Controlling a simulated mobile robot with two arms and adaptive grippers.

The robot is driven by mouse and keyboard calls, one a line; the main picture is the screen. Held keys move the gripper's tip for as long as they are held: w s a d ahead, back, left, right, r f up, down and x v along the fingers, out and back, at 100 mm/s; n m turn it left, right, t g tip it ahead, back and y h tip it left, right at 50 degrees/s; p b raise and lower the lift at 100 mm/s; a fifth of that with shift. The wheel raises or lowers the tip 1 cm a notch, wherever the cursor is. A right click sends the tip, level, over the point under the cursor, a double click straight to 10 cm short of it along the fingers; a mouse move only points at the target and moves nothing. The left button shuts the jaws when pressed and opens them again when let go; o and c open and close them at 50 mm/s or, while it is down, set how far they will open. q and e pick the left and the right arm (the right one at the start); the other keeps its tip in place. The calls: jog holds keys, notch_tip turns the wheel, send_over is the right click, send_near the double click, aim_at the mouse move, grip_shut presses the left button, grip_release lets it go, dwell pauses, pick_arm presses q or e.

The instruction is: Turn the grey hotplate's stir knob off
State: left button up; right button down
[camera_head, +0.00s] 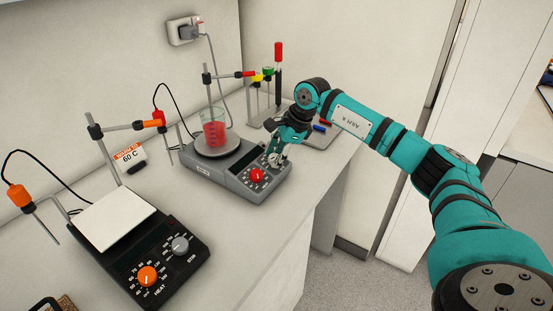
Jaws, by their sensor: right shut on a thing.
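The grey hotplate (213,179) stands on the bench with a beaker of red liquid (214,133) on its round plate. A red knob (257,175) shows on its front panel. My right gripper (276,160) reaches down to the panel just behind and right of the red knob. It is shut on a small knob there, apparently the stir knob, mostly hidden by the fingers. The knob's setting cannot be read. My left gripper is out of view.
A black hotplate (118,262) with a white square plate, an orange heat knob (147,277) and a grey stir knob (180,245) stands at front left. A 60 C sign (130,157) and clamp stands are behind. Several coloured items lie near a rear stand. The bench edge runs along the right.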

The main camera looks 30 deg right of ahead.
jog(key=shift+w+r+n+b, duration=0.1)
jog(key=shift+n+b, duration=0.25)
jog(key=shift+n, duration=0.85)
jog(key=c, duration=1)
grip_release()
jog(key=shift+o, duration=0.3)
jog(key=v, duration=1.2)
jog(key=shift+w+d, duration=0.1)
jog(key=shift+d, duration=0.05)
